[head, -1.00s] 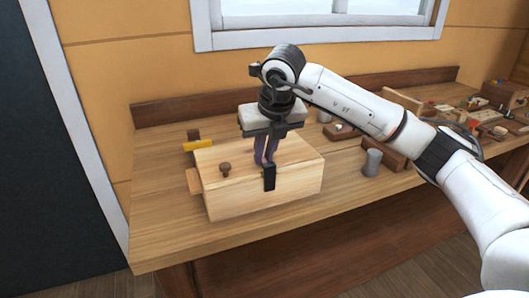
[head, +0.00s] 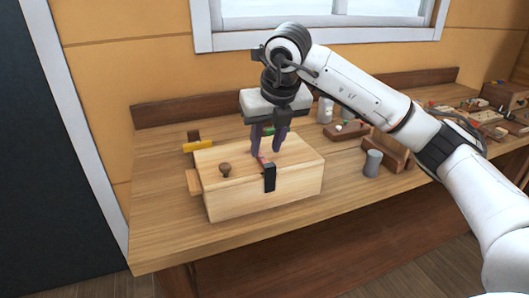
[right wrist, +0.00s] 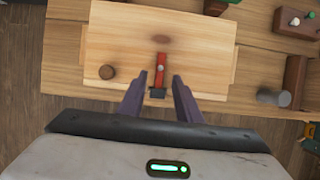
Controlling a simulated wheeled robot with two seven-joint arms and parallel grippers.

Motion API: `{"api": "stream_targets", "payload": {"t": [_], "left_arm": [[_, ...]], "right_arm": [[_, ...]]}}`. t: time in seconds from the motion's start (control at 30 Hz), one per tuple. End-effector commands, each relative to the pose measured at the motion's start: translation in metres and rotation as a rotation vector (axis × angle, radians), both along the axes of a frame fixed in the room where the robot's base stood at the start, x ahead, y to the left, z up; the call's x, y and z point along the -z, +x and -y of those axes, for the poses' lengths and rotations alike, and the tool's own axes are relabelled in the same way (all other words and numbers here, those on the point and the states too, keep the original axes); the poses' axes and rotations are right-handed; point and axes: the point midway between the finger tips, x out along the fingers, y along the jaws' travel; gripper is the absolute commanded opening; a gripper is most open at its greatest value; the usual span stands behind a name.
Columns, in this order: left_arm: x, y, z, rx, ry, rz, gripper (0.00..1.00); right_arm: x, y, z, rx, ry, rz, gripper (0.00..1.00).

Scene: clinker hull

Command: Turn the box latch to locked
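The pale wooden box (head: 240,200) stands on the workbench with its lid down. A red latch bar (right wrist: 160,72) with a pale pivot lies on the lid. In the right wrist view it runs straight toward the black catch (right wrist: 156,93) at the front edge, its near end meeting it. In the head view the latch (head: 262,161) is partly hidden by my right gripper (head: 267,153), and the black catch (head: 269,177) hangs down the front. My right gripper is open and empty, its fingers (right wrist: 157,85) either side of the latch's near end, apparently above the lid. My left gripper is out of view.
A round brown knob (head: 225,169) sits on the lid's left. A yellow-handled tool (head: 198,146) lies behind the box. A grey cylinder (head: 372,163) and wooden blocks (head: 391,150) stand to the right. The bench (head: 160,225) is clear in front.

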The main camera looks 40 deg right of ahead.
Motion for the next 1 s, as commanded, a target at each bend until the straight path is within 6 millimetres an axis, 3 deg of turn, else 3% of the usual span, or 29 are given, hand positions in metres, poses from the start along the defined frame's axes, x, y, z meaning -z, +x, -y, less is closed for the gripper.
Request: {"api": "stream_targets", "payload": {"t": [0.2, 0.37, 1.0], "left_arm": [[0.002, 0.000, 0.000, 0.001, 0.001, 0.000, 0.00], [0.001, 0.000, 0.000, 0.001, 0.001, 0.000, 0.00], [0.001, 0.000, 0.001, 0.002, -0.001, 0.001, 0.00]], "right_arm": [[-0.040, -0.016, -0.004, -0.001, 0.000, 0.003, 0.31], [-0.056, -0.022, -0.006, -0.002, 0.001, 0.001, 0.31], [-0.060, -0.024, -0.007, -0.003, 0.001, -0.001, 0.31]]}}
